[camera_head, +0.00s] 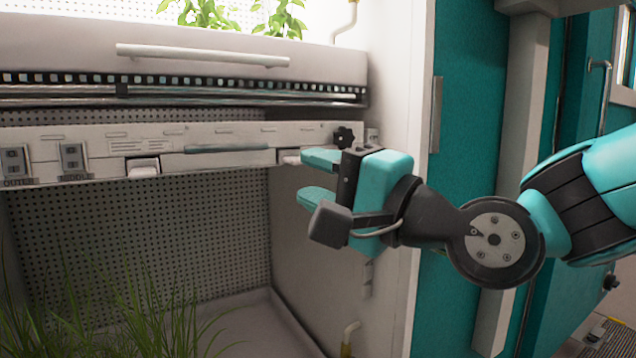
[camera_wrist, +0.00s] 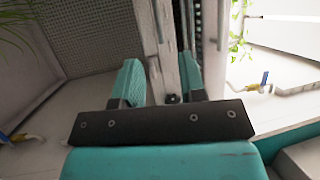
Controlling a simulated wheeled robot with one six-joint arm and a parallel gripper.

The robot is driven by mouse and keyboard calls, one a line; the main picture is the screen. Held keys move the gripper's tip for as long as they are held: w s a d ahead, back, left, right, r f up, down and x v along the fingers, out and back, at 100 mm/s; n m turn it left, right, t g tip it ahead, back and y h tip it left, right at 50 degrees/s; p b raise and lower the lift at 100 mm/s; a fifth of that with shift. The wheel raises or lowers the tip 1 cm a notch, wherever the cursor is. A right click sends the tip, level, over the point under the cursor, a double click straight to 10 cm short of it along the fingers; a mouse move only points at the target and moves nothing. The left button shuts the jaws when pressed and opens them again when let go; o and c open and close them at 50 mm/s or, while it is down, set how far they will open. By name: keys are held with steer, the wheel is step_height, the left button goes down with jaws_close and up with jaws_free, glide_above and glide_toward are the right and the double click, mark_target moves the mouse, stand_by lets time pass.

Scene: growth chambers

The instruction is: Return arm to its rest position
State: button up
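My gripper (camera_head: 312,178) reaches in from the right in the head view, in front of the right side of the growth chamber. Its two teal fingers are apart, one above the other, with nothing held between them. The upper finger overlaps the right end of the grey control panel (camera_head: 225,149) in the picture; I cannot tell whether they touch. In the wrist view the fingers (camera_wrist: 160,82) stand apart on either side of the panel's pale edge beyond. My arm is stretched out from the right edge of the head view.
A shelf drawer (camera_head: 200,50) with a white bar handle (camera_head: 202,55) and leafy plants (camera_head: 280,18) is above the panel. Grass-like plants (camera_head: 140,315) fill the lower chamber at left. The white chamber side wall (camera_head: 395,80) and a teal door (camera_head: 470,110) stand behind my arm.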

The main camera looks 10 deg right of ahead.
steer(key=s+a+f+n+g+h, duration=0.1)
steer(key=s+f+n+g+h, duration=0.1)
steer(key=s+f+n+g, duration=0.25)
steer(key=s+a+f+n+g+h, duration=0.1)
steer(key=f+n+g, duration=0.35)
steer(key=f, duration=0.25)
steer(key=s+d+f+n+g+h, duration=0.6)
steer(key=s+d+f+n+g, duration=0.1)
steer(key=s+f, duration=0.15)
step_height(320, 180, up, 29)
steer(key=p, duration=2.9)
steer(key=shift+s+r, duration=0.2)
steer(key=shift+s, duration=0.2)
steer(key=shift+a, duration=0.1)
steer(key=shift+o, duration=0.4)
